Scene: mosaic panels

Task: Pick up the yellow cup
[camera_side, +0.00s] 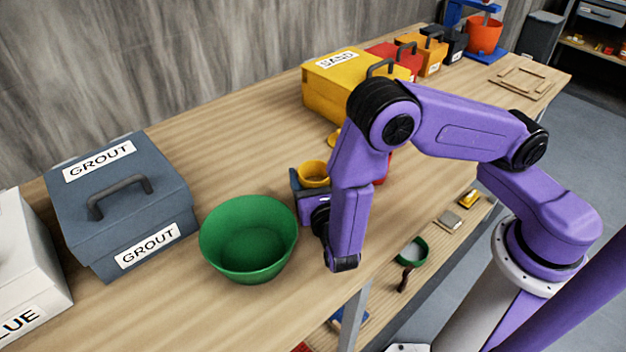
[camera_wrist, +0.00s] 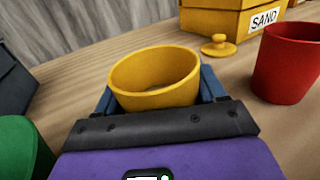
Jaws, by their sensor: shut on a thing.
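The yellow cup (camera_side: 313,170) is small and round with an open top. In the side view it sits between the blue fingers of my gripper (camera_side: 312,184), just right of the green bowl. In the wrist view the yellow cup (camera_wrist: 154,75) is upright, with a blue finger on each side of my gripper (camera_wrist: 162,92). The gripper is shut on the cup. The cup's lower part is hidden by the gripper, so I cannot tell whether its base touches the table.
A green bowl (camera_side: 248,240) stands left of the gripper. A red cup (camera_wrist: 288,62) stands to the right in the wrist view. A yellow lid (camera_wrist: 221,46) lies behind the cup, before the yellow SAND box (camera_side: 345,88). A grey GROUT box (camera_side: 120,200) stands further left.

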